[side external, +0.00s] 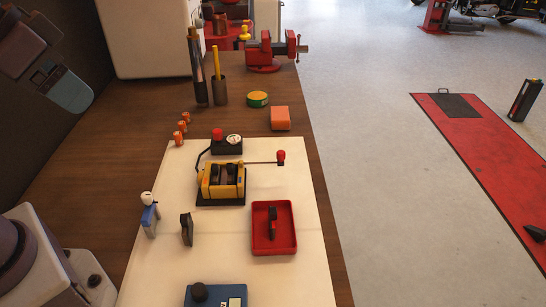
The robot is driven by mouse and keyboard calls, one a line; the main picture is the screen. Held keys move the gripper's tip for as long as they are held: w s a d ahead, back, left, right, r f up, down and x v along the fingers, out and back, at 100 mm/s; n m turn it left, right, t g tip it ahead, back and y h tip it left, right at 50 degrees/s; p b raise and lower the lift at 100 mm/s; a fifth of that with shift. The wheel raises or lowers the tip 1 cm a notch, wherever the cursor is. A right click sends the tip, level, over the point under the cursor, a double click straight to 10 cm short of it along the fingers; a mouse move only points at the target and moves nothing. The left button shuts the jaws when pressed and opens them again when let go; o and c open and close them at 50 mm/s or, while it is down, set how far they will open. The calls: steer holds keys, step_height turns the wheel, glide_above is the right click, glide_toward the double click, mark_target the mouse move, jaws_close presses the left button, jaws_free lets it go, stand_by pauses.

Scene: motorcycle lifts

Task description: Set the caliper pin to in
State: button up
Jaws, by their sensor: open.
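A yellow caliper (221,181) sits on a black base on the white mat, near the middle of the side external view. A thin dark pin (262,163) sticks out from its right side, ending in a red knob (281,156). Much of the rod's length shows outside the caliper body. How far it reaches inside is hidden.
A red tray (288,246) holding a dark part stands below the pin. A gauge box (228,146) with a red knob stands behind the caliper. A dark pad (186,229) and a blue tool (149,219) stand in front-left. An orange block (280,118) lies behind the knob.

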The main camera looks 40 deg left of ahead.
steer(key=shift+f, duration=0.15)
steer(key=c, duration=0.4)
steer(key=g, duration=0.6)
glide_above(281, 152)
steer(key=shift+f, duration=8)
step_height(281, 152, down, 12)
steer(key=shift+f, duration=0.15)
